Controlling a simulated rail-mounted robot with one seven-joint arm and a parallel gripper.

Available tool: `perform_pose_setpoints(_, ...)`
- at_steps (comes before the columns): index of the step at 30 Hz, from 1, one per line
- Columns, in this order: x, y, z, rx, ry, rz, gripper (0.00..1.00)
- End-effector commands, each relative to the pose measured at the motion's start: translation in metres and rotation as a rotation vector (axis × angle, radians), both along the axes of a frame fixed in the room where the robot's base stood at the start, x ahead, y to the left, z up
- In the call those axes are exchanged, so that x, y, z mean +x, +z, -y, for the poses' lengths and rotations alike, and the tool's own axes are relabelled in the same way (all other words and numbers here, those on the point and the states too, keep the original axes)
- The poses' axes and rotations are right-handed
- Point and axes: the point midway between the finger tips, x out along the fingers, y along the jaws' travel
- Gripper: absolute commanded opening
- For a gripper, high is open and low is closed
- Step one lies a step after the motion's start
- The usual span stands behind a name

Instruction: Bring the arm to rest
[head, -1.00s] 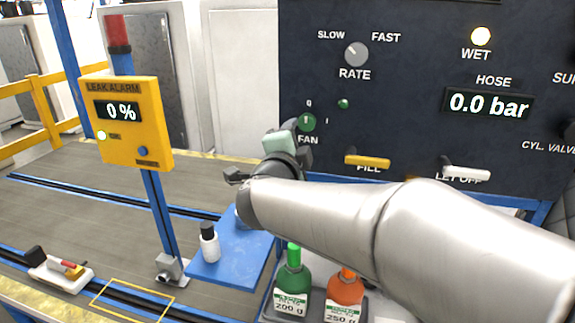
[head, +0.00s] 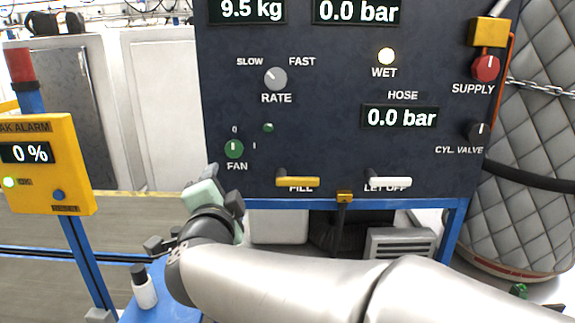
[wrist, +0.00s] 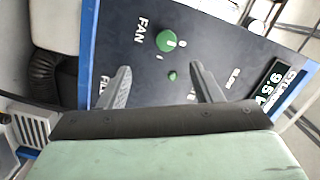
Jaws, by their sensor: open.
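My gripper (wrist: 163,85) is open and empty. In the wrist view its two dark fingers stand apart, with the dark control panel (wrist: 205,48) behind them. The green FAN knob (wrist: 166,41) shows beyond the gap between the fingers, and I see no contact with it. In the head view my gripper's pale green body (head: 205,194) is at the end of my arm, below and left of the FAN knob (head: 233,149). Its fingertips are hard to make out there.
The yellow leak alarm box (head: 40,165) on a blue post is at the left, reading 0 %. A white bottle (head: 144,288) stands on a blue tray beside my arm.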

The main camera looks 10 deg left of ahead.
Motion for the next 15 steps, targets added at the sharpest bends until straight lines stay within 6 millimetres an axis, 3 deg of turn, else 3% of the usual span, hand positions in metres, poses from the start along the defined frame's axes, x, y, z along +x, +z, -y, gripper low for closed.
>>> perform_pose_setpoints(3,0.017,-0.031,0.032,-0.215,0.136,-0.050,0.59)
perform_pose_setpoints(7,0.011,-0.096,0.089,-0.514,0.309,-0.211,0.59)
perform_pose_setpoints(11,-0.021,-0.161,0.158,-0.748,0.448,-0.437,0.59)
perform_pose_setpoints(15,-0.074,-0.215,0.232,-0.916,0.567,-0.702,0.59)
